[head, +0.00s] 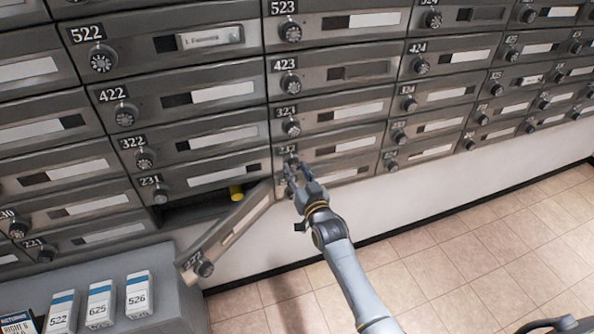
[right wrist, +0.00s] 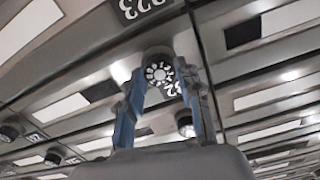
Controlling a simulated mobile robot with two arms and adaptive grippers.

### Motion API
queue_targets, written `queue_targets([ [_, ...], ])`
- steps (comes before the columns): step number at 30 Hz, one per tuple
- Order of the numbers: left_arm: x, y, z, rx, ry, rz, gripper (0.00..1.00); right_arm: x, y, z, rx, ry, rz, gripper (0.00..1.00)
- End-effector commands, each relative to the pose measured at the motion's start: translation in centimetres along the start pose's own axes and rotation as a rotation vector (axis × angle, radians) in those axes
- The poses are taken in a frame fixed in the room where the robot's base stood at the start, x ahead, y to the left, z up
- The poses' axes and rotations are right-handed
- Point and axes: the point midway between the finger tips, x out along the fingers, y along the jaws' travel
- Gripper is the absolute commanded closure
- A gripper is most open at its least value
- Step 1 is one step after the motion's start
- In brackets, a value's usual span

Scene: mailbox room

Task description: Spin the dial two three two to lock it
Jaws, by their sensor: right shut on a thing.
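The round dial of mailbox 232 (right wrist: 158,73) shows in the right wrist view as a dark knob with white marks around its face. Its number plate (head: 289,153) is partly covered by my gripper in the head view. My right gripper (head: 291,172) is at this dial, with its two blue-grey fingers on either side of it and shut on it. The fingers also show in the right wrist view (right wrist: 160,86). The door of mailbox 232 (head: 345,147) looks flush with its row. My left gripper is not in view.
Left of my right arm, a lower mailbox door (head: 228,238) hangs open, with a yellow object (head: 236,193) in the opening. A grey counter (head: 120,262) at the lower left holds white boxes marked 522, 625 and 526 (head: 138,294).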

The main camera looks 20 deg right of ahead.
Motion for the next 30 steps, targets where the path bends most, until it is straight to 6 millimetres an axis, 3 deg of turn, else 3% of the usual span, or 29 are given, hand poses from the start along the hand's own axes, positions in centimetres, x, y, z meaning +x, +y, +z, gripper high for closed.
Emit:
queue_targets([
  [10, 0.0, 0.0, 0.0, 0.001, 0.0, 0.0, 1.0, 0.0, 0.0, 0.1, 0.001, -0.002, 0.0, 0.97],
  [11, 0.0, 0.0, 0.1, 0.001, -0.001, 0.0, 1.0, 0.0, 0.0, 0.1, 0.001, -0.002, 0.0, 0.59],
  [13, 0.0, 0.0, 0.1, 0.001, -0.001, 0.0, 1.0, 0.0, 0.0, 0.1, 0.0, -0.002, 0.0, 0.45],
  [14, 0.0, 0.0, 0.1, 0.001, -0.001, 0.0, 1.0, 0.0, 0.0, 0.1, 0.0, -0.002, 0.0, 0.42],
  [24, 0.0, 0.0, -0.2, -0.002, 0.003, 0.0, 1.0, -0.3, 0.0, 0.1, 0.0, -0.001, 0.0, 0.42],
  [30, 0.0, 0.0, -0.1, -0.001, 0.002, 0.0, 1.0, -2.8, 0.0, 0.1, 0.0, -0.003, 0.0, 0.42],
])
